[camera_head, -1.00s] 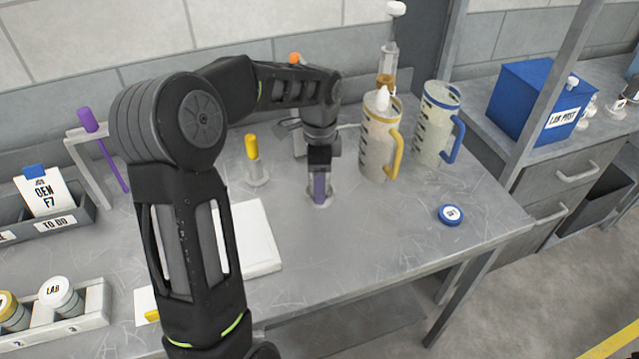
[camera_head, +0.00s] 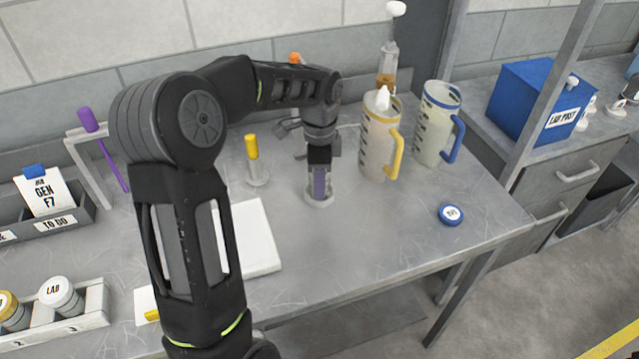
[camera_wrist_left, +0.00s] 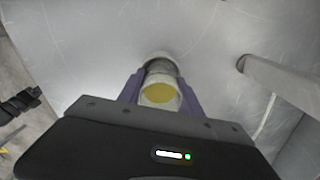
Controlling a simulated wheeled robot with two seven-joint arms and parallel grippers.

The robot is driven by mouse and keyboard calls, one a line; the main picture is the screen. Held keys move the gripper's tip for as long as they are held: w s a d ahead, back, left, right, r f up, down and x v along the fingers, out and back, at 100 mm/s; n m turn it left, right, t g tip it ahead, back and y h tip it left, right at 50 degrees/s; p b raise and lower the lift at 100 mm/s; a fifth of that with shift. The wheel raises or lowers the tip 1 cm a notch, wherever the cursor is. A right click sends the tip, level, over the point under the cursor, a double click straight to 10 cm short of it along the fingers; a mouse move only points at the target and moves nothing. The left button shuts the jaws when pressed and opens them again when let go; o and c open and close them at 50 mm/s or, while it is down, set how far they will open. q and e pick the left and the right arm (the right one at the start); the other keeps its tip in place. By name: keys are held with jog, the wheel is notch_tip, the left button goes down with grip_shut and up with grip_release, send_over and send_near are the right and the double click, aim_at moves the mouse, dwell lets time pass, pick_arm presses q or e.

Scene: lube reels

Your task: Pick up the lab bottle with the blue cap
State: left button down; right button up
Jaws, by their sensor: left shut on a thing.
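My left gripper (camera_head: 319,185) points down over the middle of the bench, shut on a small pale cylinder (camera_head: 319,200) with a round base. In the left wrist view its purple fingers (camera_wrist_left: 160,88) flank the cylinder, whose round top (camera_wrist_left: 159,94) is yellowish. The base looks on or very near the bench. No blue cap shows on this cylinder. White-labelled lab containers (camera_head: 60,296) sit in a rack at the lower left.
A yellow-handled jug (camera_head: 379,150) and a blue-handled jug (camera_head: 434,135) stand right of the gripper. A yellow-topped dispenser (camera_head: 252,160) stands to its left. A white board (camera_head: 254,240) lies in front. The bench's front right is clear except for the blue cap.

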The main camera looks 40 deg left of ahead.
pick_arm(q)
notch_tip(320, 180, up, 10)
jog(key=b, duration=0.1)
dwell(0.6)
dwell(0.5)
